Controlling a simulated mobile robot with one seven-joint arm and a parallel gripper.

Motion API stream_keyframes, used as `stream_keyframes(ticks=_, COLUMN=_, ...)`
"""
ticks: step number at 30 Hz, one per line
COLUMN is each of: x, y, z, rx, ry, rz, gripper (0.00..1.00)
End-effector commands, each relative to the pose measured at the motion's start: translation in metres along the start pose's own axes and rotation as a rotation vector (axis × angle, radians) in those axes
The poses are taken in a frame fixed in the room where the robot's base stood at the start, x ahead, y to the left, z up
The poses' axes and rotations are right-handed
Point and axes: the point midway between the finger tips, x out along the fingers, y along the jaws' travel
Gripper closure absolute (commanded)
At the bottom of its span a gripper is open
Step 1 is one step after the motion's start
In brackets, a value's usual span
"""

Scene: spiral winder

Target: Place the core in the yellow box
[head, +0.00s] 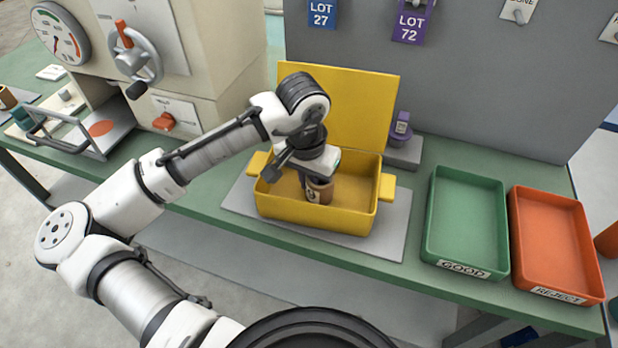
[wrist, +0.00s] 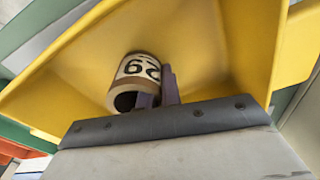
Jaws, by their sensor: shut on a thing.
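The core (head: 319,191) is a short brown tube with a pale number label. It is inside the open yellow box (head: 335,219), below my gripper (head: 318,176). In the wrist view the core (wrist: 136,80) shows its dark hollow end and digits that look like "62". My gripper (wrist: 158,88) is shut on the core's wall, with one finger at the hollow end and one outside. The yellow walls and floor of the box (wrist: 215,45) surround it. I cannot tell whether the core touches the box floor.
The yellow lid stands open behind the box (head: 350,95). A green GOOD tray (head: 466,215) and an orange REJECT tray (head: 556,240) are at the right, both empty. A purple-topped item (head: 401,130) stands behind the box. A machine with a handwheel (head: 135,62) is at the left.

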Motion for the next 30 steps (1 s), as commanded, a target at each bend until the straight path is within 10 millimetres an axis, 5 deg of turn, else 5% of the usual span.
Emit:
stream_keyframes(ticks=5, x=0.004, y=0.0, z=0.0, rx=0.0, ry=0.0, rz=0.001, gripper=1.0)
stream_keyframes(ticks=10, x=0.002, y=0.0, z=0.0, rx=0.0, ry=0.0, rz=0.0, gripper=0.73)
stream_keyframes(ticks=20, x=-0.001, y=0.0, z=0.0, rx=0.0, ry=0.0, rz=-0.001, gripper=0.72)
stream_keyframes(ticks=30, x=-0.058, y=0.0, z=-0.001, rx=0.0, ry=0.003, rz=-0.001, gripper=0.72)
